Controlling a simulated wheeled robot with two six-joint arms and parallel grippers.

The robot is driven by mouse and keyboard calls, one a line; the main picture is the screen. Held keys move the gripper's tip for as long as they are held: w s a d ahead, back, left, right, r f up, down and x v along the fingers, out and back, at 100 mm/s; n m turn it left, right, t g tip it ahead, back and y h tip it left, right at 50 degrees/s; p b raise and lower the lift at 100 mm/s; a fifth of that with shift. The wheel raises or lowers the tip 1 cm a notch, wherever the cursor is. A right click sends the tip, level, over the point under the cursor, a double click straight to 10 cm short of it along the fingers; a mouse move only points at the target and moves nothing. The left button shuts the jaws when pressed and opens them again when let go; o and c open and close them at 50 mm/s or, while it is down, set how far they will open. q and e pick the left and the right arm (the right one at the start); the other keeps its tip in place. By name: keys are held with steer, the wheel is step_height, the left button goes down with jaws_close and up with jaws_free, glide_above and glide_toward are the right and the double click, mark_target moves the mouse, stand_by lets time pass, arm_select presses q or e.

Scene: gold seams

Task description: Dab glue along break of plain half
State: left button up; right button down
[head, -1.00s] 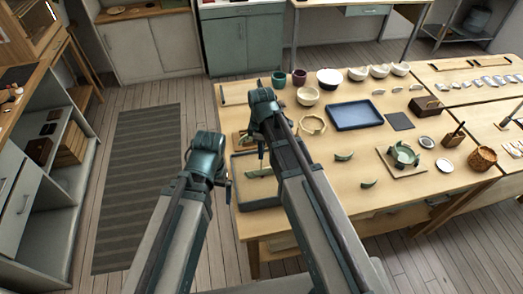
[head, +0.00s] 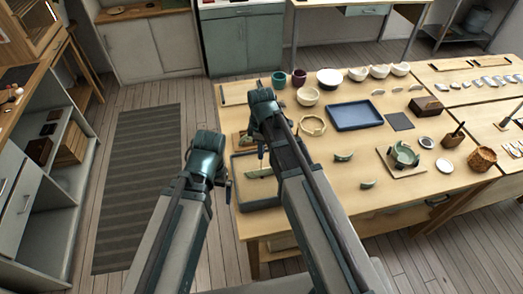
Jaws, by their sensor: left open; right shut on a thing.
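A pale green broken piece (head: 259,172) lies in a grey tray (head: 262,204) at the front left of the table; I cannot tell whether it is the plain half. Other green curved pieces lie on the table to the right, one at mid-table (head: 343,157) and one near the front edge (head: 367,184). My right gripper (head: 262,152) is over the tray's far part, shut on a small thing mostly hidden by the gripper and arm. My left gripper (head: 207,180) is open and empty, left of the tray and off the table. No glue can be made out.
A blue tray (head: 355,115), a cream ring-shaped piece (head: 312,125) and a row of bowls (head: 329,78) stand farther back. A green broken vessel (head: 404,153) sits on a board at right, near a woven basket (head: 483,158). The front middle of the table is mostly clear.

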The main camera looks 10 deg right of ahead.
steer(key=shift+a, duration=0.15)
steer(key=shift+a, duration=1.05)
steer(key=shift+f, duration=0.25)
stand_by(0.5)
steer(key=shift+r, duration=0.25)
stand_by(0.5)
steer(key=shift+a, duration=1.2)
steer(key=shift+f, duration=0.25)
stand_by(0.4)
steer(key=shift+r, duration=0.3)
stand_by(0.4)
